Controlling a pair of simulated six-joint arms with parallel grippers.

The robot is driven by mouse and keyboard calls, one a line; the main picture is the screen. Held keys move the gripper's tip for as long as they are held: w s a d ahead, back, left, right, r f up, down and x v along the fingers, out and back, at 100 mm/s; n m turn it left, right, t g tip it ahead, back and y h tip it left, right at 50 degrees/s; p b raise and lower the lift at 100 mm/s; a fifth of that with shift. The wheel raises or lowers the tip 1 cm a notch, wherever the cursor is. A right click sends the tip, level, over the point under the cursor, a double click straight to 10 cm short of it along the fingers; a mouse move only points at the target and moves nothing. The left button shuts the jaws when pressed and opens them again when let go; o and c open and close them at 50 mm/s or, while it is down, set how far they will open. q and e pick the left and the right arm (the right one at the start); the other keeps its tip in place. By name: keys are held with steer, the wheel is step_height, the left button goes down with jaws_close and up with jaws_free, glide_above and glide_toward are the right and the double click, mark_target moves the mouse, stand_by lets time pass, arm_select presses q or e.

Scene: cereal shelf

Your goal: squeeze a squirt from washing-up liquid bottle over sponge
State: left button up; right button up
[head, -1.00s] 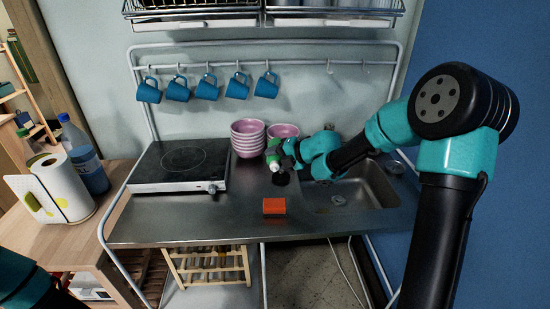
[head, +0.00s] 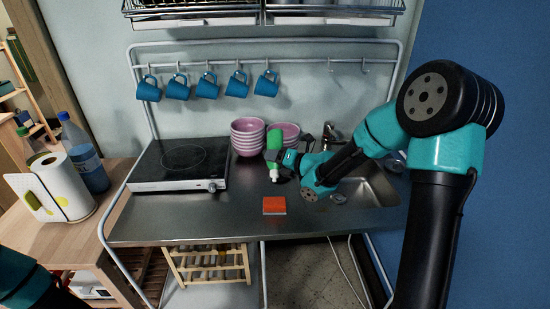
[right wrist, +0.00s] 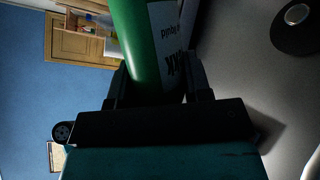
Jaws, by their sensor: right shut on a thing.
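The green washing-up liquid bottle (head: 274,139) is held upside down above the counter, its white tip (head: 274,176) pointing down. My right gripper (head: 284,156) is shut around it. In the right wrist view the bottle (right wrist: 147,40) sits between the two fingers (right wrist: 158,85), with part of its white label showing. The orange sponge (head: 274,205) lies flat on the metal counter, nearer the front than the bottle tip in the head view. Tip and sponge look apart. Only a piece of my left arm shows at the lower left; its gripper is out of view.
Pink bowls (head: 248,137) stand behind the bottle. A hob (head: 180,165) is at left, the sink (head: 375,190) at right. Blue mugs (head: 208,86) hang above. A dark round thing (right wrist: 297,28) shows in the right wrist view. The counter around the sponge is clear.

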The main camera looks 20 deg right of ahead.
steer(key=shift+s+a+n+t, duration=0.2)
steer(key=shift+s+n+t, duration=0.1)
steer(key=shift+n+t, duration=0.35)
steer(key=shift+o, duration=0.3)
jaws_close()
